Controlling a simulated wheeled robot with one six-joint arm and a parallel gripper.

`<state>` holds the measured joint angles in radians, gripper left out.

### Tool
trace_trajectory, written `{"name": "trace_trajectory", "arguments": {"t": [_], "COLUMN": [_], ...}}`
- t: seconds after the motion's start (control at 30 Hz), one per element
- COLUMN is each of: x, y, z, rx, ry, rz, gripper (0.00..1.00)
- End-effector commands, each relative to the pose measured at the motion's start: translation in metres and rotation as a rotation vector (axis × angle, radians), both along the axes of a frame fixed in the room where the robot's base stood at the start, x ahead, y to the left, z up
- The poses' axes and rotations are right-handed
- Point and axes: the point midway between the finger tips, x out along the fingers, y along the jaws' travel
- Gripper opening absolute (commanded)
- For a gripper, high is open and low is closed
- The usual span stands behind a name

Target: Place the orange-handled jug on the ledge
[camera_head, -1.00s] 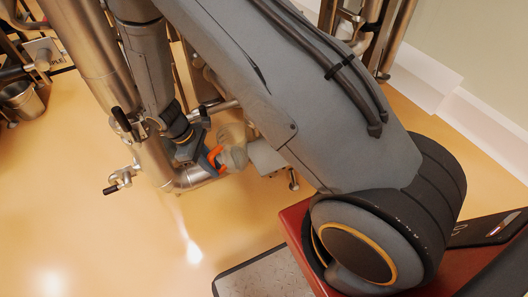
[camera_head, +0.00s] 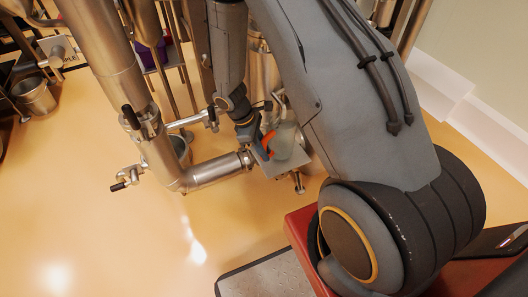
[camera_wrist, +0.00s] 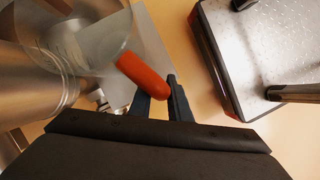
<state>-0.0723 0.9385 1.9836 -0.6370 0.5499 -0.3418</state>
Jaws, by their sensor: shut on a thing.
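The jug (camera_head: 287,140) is pale and translucent with an orange handle (camera_head: 268,141). My gripper (camera_head: 260,147) is shut on the handle, at the jug's left side in the head view. In the wrist view the jug (camera_wrist: 88,48) and orange handle (camera_wrist: 143,76) lie ahead of the fingers (camera_wrist: 160,98). The ledge, a small grey metal plate (camera_head: 274,172), shows below the jug at the pipe's end. The plate (camera_wrist: 152,48) also shows beside the jug in the wrist view. I cannot tell whether the jug touches it.
A thick steel pipe (camera_head: 212,172) bends toward the ledge, with a valve handle (camera_head: 122,185) at its left. A metal bucket (camera_head: 36,97) stands at far left. Vertical steel columns rise behind. The yellow floor in front is clear.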

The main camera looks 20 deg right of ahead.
Motion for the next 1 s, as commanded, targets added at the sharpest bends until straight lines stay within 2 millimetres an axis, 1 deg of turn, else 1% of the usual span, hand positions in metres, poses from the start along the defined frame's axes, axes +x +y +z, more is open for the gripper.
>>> {"name": "trace_trajectory", "arguments": {"t": [0.07,0.27,0.43,0.47,0.53,0.57,0.87,1.0], "x": [0.000,0.000,0.000,0.000,0.000,0.000,0.000,0.003], "y": [0.000,0.001,0.001,0.001,0.001,0.001,0.001,0.004], "z": [-0.006,-0.006,-0.010,-0.009,-0.009,-0.009,-0.008,0.003], "rx": [0.001,0.000,0.000,0.000,0.000,0.000,0.000,0.000], "ry": [0.001,0.000,0.000,0.000,0.000,0.000,0.000,-0.003], "rz": [0.001,0.001,0.001,0.001,0.001,0.001,0.001,0.002], "gripper": [0.00,0.00,0.00,0.22,0.34,0.35,0.35,0.35]}}
